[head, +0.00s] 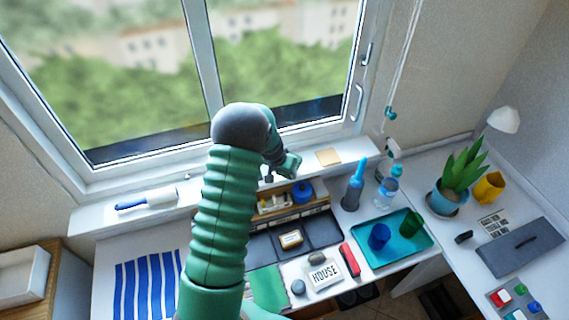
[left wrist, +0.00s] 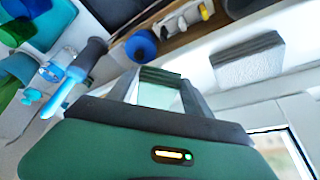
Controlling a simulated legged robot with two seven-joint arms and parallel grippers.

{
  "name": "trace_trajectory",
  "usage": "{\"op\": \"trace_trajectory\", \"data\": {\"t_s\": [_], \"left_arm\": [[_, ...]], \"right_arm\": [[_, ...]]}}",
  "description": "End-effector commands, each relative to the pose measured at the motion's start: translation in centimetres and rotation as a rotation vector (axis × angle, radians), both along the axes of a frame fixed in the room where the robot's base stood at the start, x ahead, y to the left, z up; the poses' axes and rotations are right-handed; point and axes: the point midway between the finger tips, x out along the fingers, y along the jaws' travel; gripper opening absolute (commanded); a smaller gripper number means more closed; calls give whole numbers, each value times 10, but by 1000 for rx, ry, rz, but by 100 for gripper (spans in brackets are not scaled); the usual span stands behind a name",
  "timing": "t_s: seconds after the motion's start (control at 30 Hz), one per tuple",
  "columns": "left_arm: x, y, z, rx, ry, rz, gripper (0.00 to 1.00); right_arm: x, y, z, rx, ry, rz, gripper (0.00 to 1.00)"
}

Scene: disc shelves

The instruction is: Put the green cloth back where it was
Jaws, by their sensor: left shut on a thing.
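In the left wrist view my left gripper (left wrist: 160,92) is shut on a small green piece, which I take for the green cloth (left wrist: 161,76); it shows pale green between the fingers with a darker green upper edge. In the head view my left gripper (head: 289,163) is at the window sill, left of a tan block (head: 328,157). My green arm hides part of the sill and desk, and the cloth cannot be made out there. A flat green patch (head: 268,288) lies on the desk beside my arm. My right gripper is not in view.
A wooden rack (head: 277,207) with a blue round thing (head: 302,191) stands below the sill. A teal tray (head: 403,258) holds two cups. A blue-and-white brush (head: 147,200) lies on the left sill.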

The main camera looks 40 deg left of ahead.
Motion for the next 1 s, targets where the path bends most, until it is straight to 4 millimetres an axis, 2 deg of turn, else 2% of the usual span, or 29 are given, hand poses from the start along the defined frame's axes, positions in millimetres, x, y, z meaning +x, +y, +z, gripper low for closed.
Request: {"op": "trace_trajectory", "data": {"t_s": [0.03,0.27,0.47,0.67,0.7,0.83,1.0], "left_arm": [[8,8,3,1,0,-1,26],[29,26,-1,2,-1,-1,26],[29,26,-34,-1,1,2,26],[30,28,-39,2,-3,0,26],[29,27,-39,1,-2,0,62],[29,27,-39,1,-2,0,79],[29,27,-39,1,-2,0,80]], "right_arm": [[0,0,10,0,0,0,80],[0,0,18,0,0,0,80],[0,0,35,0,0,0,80],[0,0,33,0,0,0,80],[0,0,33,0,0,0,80],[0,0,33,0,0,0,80],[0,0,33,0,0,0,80]]}}
